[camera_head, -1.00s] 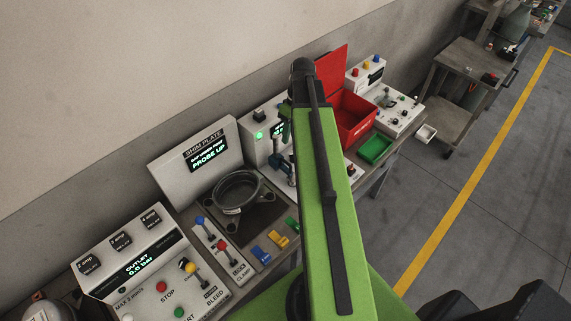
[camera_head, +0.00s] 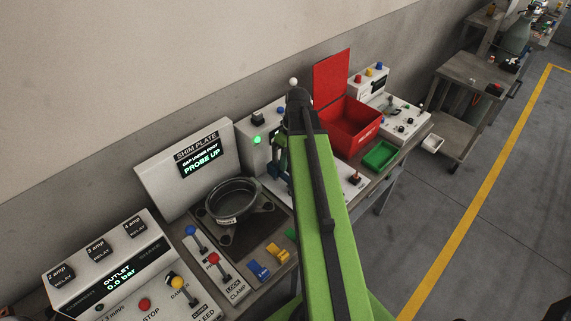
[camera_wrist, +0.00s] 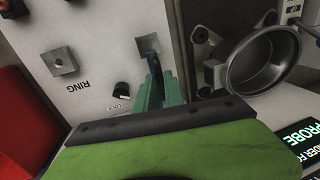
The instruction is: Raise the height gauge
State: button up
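A dark blue upright part (camera_wrist: 154,62), which looks like part of the height gauge, stands by a square metal block on the white panel in the wrist view. My gripper (camera_wrist: 158,92) has its green fingers at this part; whether they are shut on it or only around it I cannot tell. In the head view a blue piece (camera_head: 276,170) shows beside my arm, and my green arm hides most of the gauge. My gripper (camera_head: 281,150) is largely hidden there too.
The shim plate station has a round dark housing (camera_head: 234,200) and a screen (camera_head: 201,161) reading PROBE UP. An open red box (camera_head: 350,125) and a green tray (camera_head: 380,155) stand to the right. An outlet panel (camera_head: 110,262) and coloured levers are at the left.

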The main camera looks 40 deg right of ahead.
grip_shut()
dwell(1.0)
notch_tip(320, 180, up, 9)
jog(key=p, duration=0.9)
jog(key=shift+r, duration=0.2)
jog(key=shift+c, duration=0.2)
grip_release()
jog(key=shift+f, duration=0.15)
jog(key=o, duration=0.6)
jog(key=shift+c, duration=0.2)
jog(key=d+r+p, duration=0.3)
jog(key=r+p, duration=1.4)
jog(key=shift+w+d, duration=0.2)
jog(key=shift+w, duration=0.05)
